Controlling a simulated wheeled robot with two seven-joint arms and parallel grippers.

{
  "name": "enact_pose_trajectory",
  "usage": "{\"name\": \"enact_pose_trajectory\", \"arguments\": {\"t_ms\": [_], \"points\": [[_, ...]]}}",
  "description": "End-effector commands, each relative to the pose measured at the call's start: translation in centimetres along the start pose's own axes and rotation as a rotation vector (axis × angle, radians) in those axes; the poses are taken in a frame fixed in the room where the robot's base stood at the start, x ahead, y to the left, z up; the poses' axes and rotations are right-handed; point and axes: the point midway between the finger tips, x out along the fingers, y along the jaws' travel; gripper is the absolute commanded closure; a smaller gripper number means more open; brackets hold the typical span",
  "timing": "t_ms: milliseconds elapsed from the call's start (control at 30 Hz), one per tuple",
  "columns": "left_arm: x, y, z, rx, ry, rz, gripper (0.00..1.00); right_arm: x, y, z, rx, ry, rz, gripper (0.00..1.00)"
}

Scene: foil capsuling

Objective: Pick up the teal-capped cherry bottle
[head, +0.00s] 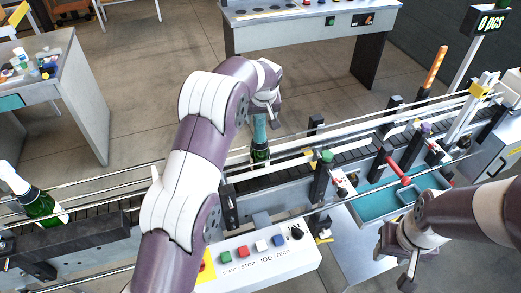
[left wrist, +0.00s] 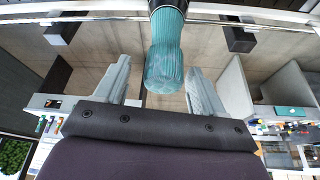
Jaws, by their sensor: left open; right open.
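The teal-capped bottle (head: 260,150) stands upright on the conveyor in the middle of the head view, with dark green glass below a teal cap. My left gripper (head: 264,112) is at the cap, and my left arm hides part of the area beside it. In the left wrist view the teal cap (left wrist: 165,62) lies between the two open fingers of my left gripper (left wrist: 160,85), with gaps visible on both sides. A cherry label cannot be made out. My right gripper (head: 399,262) is open and empty at the lower right, away from the bottle.
A green bottle with a white top (head: 36,200) stands at the left end of the conveyor (head: 105,210). Metal rails run along the conveyor. A button panel (head: 265,255) is in front. A teal tray (head: 385,205) and dark posts are to the right.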

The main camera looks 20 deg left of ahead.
Motion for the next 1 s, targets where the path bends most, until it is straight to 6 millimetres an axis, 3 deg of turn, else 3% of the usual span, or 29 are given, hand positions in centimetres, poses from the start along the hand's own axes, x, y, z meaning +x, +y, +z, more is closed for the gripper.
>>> {"name": "enact_pose_trajectory", "arguments": {"t_ms": [33, 200, 267, 1000], "points": [[0.02, -0.01, 0.01, 0.000, 0.000, 0.000, 0.31, 0.05, 0.00, 0.02, 0.000, 0.000, 0.000, 0.57], [0.00, -0.01, 0.01, 0.000, 0.000, 0.000, 0.86, 0.05, 0.00, 0.02, 0.000, 0.000, 0.000, 0.57], [-0.02, 0.00, 0.00, 0.000, 0.000, 0.000, 1.00, 0.05, 0.00, 0.02, 0.000, 0.000, 0.000, 0.57], [-0.07, 0.01, -0.05, 0.000, 0.001, 0.001, 1.00, 0.04, 0.00, 0.01, 0.000, 0.000, 0.000, 0.57]]}}
